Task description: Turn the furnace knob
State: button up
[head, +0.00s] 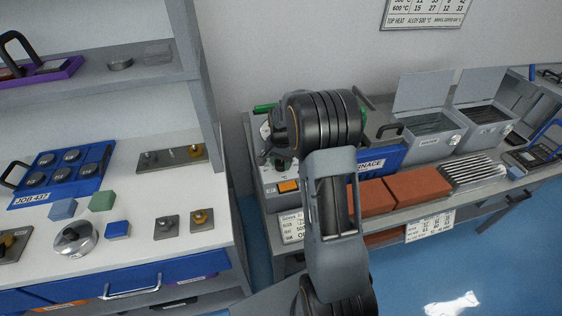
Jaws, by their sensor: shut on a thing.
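The furnace is a blue-fronted unit with a label ending in "NACE" (374,166), on the right-hand bench, largely hidden behind my arm. To its left is a grey control panel (270,190) with an orange display (288,186). My gripper (277,154) is small and dark at the end of my arm, just above the panel. It is shut on the furnace knob (283,163), a small dark round thing at the panel's upper part. The fingers and most of the knob are hard to make out, and the knob's angle cannot be read.
Red bricks (418,187), a ribbed metal block (473,171) and open grey bins (425,128) stand to the right. A white bench (140,223) at left holds a blue tray (88,185) and small blocks. A gap of blue floor (252,235) separates the benches.

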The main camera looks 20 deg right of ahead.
aim_at(281, 163)
jog(key=o, duration=0.9)
notch_tip(281, 163, up, 14)
jog(key=shift+f+p, duration=0.1)
jog(key=shift+p, duration=0.75)
